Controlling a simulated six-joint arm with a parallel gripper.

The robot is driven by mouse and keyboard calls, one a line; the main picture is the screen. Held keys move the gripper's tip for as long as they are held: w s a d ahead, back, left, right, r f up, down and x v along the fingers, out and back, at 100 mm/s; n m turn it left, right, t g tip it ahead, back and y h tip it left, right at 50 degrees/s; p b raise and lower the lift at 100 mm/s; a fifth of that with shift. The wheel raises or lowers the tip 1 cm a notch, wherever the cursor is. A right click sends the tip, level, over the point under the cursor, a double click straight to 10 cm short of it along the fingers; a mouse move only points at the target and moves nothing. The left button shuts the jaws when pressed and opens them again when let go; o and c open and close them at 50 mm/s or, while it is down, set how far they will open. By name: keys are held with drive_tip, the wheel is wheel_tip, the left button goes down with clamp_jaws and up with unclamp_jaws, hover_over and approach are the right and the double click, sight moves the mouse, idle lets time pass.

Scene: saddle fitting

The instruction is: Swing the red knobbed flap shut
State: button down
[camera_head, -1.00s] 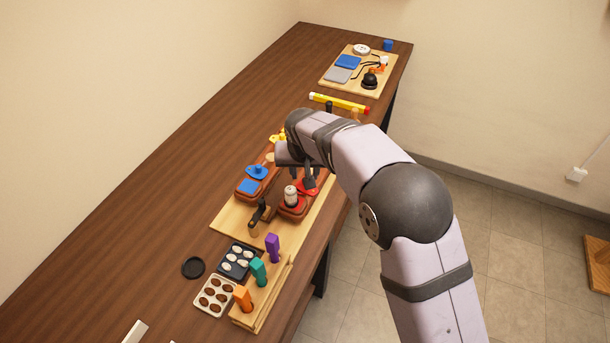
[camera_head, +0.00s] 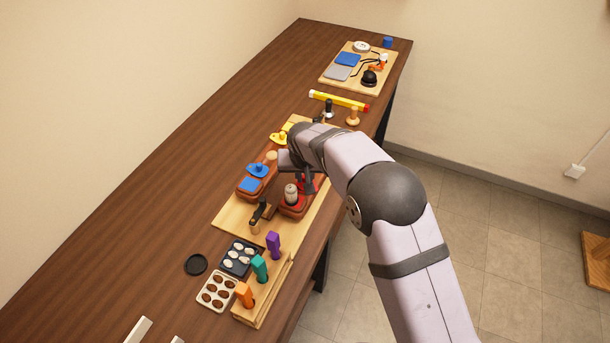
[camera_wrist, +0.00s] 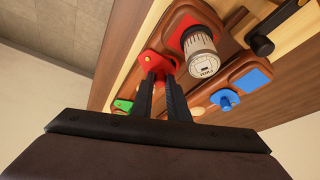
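The red knobbed flap (camera_wrist: 158,63) shows in the wrist view at the far end of the wooden case, beyond a pale can with a printed end (camera_wrist: 202,58). The flap lies beside the red-lined pocket (camera_wrist: 181,24) that holds the can, not over it. My gripper (camera_wrist: 159,78) has its two dark fingers close together at the flap, with a narrow gap where its knob sits; the knob itself is mostly hidden. In the head view my gripper (camera_head: 308,190) reaches down just behind the can (camera_head: 291,192), and red shows around the fingertips.
A blue knobbed flap (camera_head: 258,170) and blue pocket (camera_head: 253,185) lie left of the red case. A black-handled clamp (camera_head: 261,211) stands in front. A yellow flap (camera_head: 281,138) is behind. Coloured pegs (camera_head: 260,268) and trays (camera_head: 217,291) are nearer. The table's left side is clear.

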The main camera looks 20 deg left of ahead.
drive_tip(key=shift+s, duration=0.1)
drive_tip(key=shift+s+n+g+y, duration=0.25)
drive_tip(key=shift+n+g+y, duration=0.1)
drive_tip(key=shift+n, duration=0.8)
drive_tip(key=shift+s+n+g+y, duration=0.25)
drive_tip(key=shift+n+y, duration=0.1)
drive_tip(key=shift+n, duration=0.8)
drive_tip(key=c, duration=1.7)
unclamp_jaws()
drive_tip(key=shift+r, duration=0.1)
drive_tip(key=shift+b+v, duration=1.55)
drive_tip(key=shift+v, duration=2.05)
drive_tip(key=shift+s+d, duration=0.1)
